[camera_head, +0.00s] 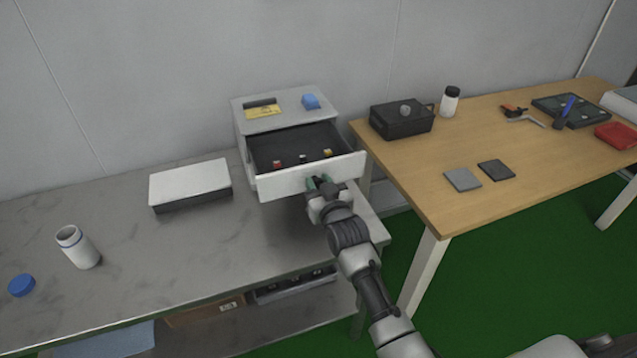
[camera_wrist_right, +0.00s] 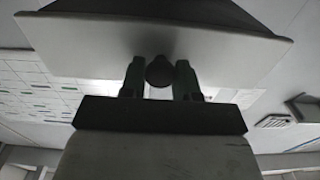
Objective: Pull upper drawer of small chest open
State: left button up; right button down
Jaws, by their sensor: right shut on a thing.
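The small white chest (camera_head: 243,128) stands on the grey bench against the wall. Its upper drawer (camera_head: 285,186) is pulled well out, and a dark interior with several small coloured items shows. My right gripper (camera_head: 322,183) is at the drawer front, shut on the drawer's knob. In the right wrist view the dark round knob (camera_wrist_right: 159,71) sits between the two green-tipped fingers of the right gripper (camera_wrist_right: 160,78), below the white drawer front (camera_wrist_right: 225,60). My left gripper is not in view.
The grey bench (camera_head: 150,240) holds a white-lidded box (camera_head: 190,181), a white jar (camera_head: 77,247) and a blue lid (camera_head: 21,285). To the right, a wooden table (camera_head: 440,160) holds a black box (camera_head: 401,122) and tools. A gap separates bench and table.

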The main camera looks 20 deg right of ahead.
jog(key=c, duration=0.8)
grip_release()
jog(key=shift+c, duration=0.2)
jog(key=s, duration=1)
jog(key=shift+s+d, duration=0.2)
jog(key=shift+s, duration=0.2)
jog(key=shift+f, duration=0.1)
